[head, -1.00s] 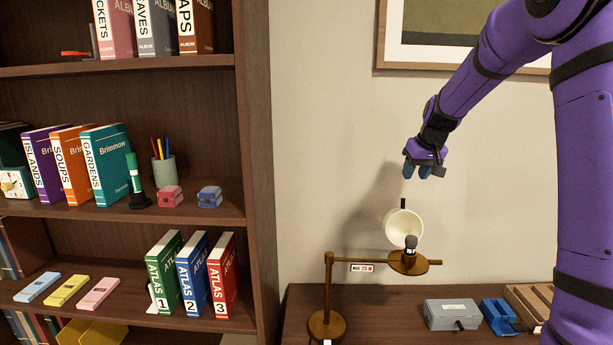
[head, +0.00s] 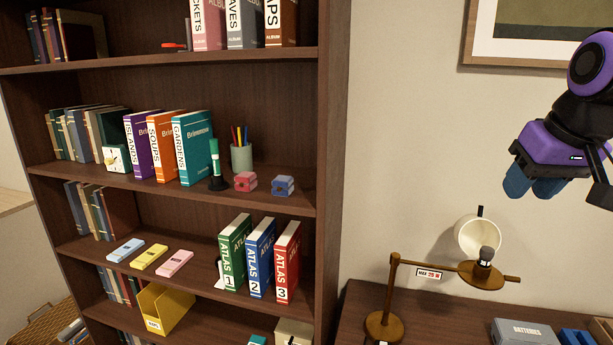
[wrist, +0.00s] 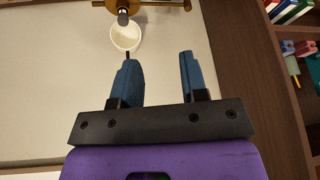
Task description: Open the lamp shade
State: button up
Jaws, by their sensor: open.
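The lamp stands on the dark wooden desk in the head view, with a brass base (head: 384,326), an upright post and a level arm. Its white shade (head: 474,234) is tipped back on its hinge, its open mouth facing me, with a dark tab on top. The dark bulb (head: 486,255) stands uncovered on the brass disc (head: 481,274). My gripper (head: 534,190) is above and to the right of the shade, apart from it. In the wrist view my gripper (wrist: 157,75) has its blue fingers spread and empty, and the shade (wrist: 126,34) shows beyond them, upper left.
A tall bookcase (head: 330,200) with books and small items stands left of the desk. A grey batteries box (head: 522,333) sits right of the lamp. A framed picture (head: 540,67) hangs on the wall. A tag (head: 429,273) hangs from the lamp arm.

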jog(key=s+a+f, duration=0.2)
jog(key=s+f, duration=0.1)
jog(key=s, duration=0.8)
jog(key=w+d+r+m+g, duration=0.15)
jog(key=w+r, duration=0.35)
jog(key=w, duration=0.6)
jog(key=m+g, duration=0.4)
send_over(481, 204)
jog(key=shift+h, duration=0.4)
jog(key=f, duration=1.2)
jog(key=shift+w+a, duration=0.15)
jog(key=shift+w, duration=0.1)
jog(key=f, duration=1)
jog(key=shift+s+d+f, duration=0.2)
jog(key=shift+d+f, duration=0.1)
grip_shut()
